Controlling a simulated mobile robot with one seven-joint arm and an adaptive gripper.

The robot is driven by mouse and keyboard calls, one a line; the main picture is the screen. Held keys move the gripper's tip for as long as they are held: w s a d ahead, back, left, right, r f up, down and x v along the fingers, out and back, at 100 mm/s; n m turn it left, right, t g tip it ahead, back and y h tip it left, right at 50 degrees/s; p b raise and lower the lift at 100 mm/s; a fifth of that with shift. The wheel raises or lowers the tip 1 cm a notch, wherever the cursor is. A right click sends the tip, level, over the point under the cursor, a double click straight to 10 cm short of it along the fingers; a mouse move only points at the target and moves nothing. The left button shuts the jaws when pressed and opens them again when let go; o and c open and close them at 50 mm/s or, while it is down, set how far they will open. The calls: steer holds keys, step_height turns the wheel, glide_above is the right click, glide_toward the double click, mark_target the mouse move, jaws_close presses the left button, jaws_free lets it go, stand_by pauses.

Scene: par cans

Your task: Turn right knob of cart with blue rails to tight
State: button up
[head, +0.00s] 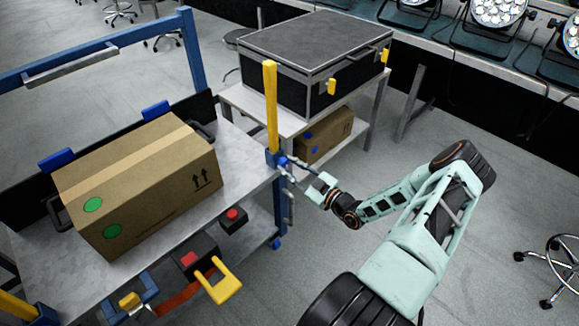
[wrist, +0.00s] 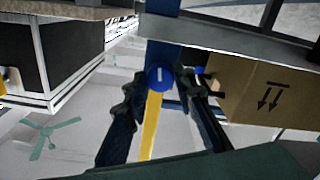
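The cart with blue rails (head: 258,183) stands at the left in the head view, with an upright yellow post at its right corner. In the wrist view a round blue knob (wrist: 161,78) with a short white upright mark faces me, in front of the blue post and yellow bar. My gripper (head: 286,167) is at that right corner of the cart. In the wrist view the dark fingers of my gripper (wrist: 162,84) are open, one on each side of the knob, with small gaps showing. In the head view the fingers largely hide the knob.
A cardboard box (head: 140,180) sits on the cart top. A black case (head: 312,58) stands on a table behind, with another box (head: 325,135) below. A yellow handle (head: 222,283) sticks out at the cart's front. Floor to the right is mostly clear.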

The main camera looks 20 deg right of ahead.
steer(key=o, duration=0.4)
steer(key=v, duration=1.2)
steer(key=shift+r, duration=0.1)
